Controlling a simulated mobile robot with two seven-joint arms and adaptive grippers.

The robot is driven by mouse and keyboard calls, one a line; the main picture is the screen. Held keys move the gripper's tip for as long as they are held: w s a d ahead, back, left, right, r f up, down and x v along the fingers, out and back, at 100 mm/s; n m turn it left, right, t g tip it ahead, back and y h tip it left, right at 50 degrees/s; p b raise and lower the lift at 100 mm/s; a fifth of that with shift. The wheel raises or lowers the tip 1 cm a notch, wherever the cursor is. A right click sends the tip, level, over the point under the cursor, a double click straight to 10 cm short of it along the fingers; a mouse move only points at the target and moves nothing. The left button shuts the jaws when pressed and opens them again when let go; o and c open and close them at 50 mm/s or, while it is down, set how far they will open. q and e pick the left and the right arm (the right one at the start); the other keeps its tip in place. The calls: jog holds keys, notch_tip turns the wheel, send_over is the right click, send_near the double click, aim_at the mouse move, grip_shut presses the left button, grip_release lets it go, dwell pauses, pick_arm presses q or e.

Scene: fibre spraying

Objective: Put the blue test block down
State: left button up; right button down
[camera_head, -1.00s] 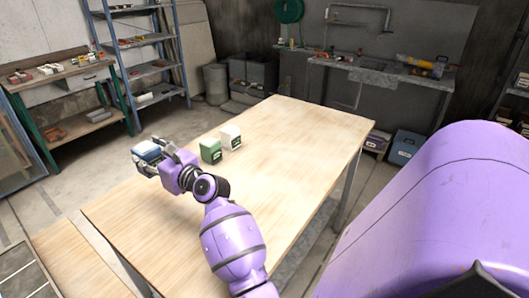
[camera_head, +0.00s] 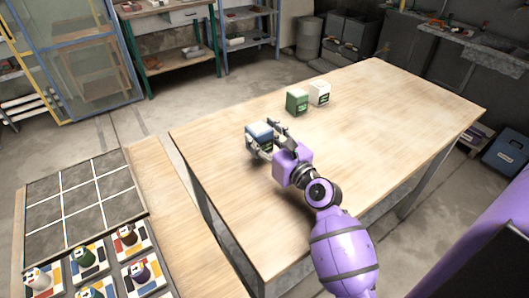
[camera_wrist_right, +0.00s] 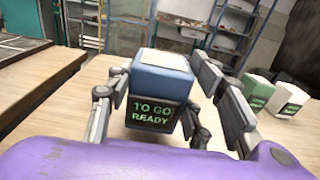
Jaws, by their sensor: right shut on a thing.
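The blue test block (camera_head: 261,131) has a pale top and is held in my right gripper (camera_head: 267,141), over the left part of the wooden table (camera_head: 390,110). In the right wrist view the blue block (camera_wrist_right: 160,80) sits upright between the fingers, with a dark label reading "TO GO READY" facing the camera. I cannot tell whether its base touches the table. A green block (camera_head: 297,103) and a white block (camera_head: 320,93) stand side by side farther back on the table. My left gripper is not in view.
A lower wooden bench (camera_head: 160,190) at left holds a dark gridded panel (camera_head: 80,205) and several spools on coloured cards (camera_head: 88,258). The table's right part is clear. Shelving (camera_head: 245,25) and a workbench (camera_head: 180,28) stand far behind.

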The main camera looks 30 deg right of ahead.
jog(key=shift+s+f, duration=0.4)
jog(key=shift+s, duration=0.05)
jog(key=f, duration=0.1)
jog(key=f+b, duration=0.1)
jog(key=f, duration=0.1)
jog(key=shift+s+d+f+b, duration=0.1)
jog(key=shift+s+f+b, duration=0.15)
jog(key=shift+f+b, duration=0.15)
jog(key=shift+r, duration=0.2)
jog(key=shift+f, duration=0.15)
jog(key=c, duration=1)
grip_release()
jog(key=shift+f, duration=0.15)
jog(key=shift+o, duration=0.8)
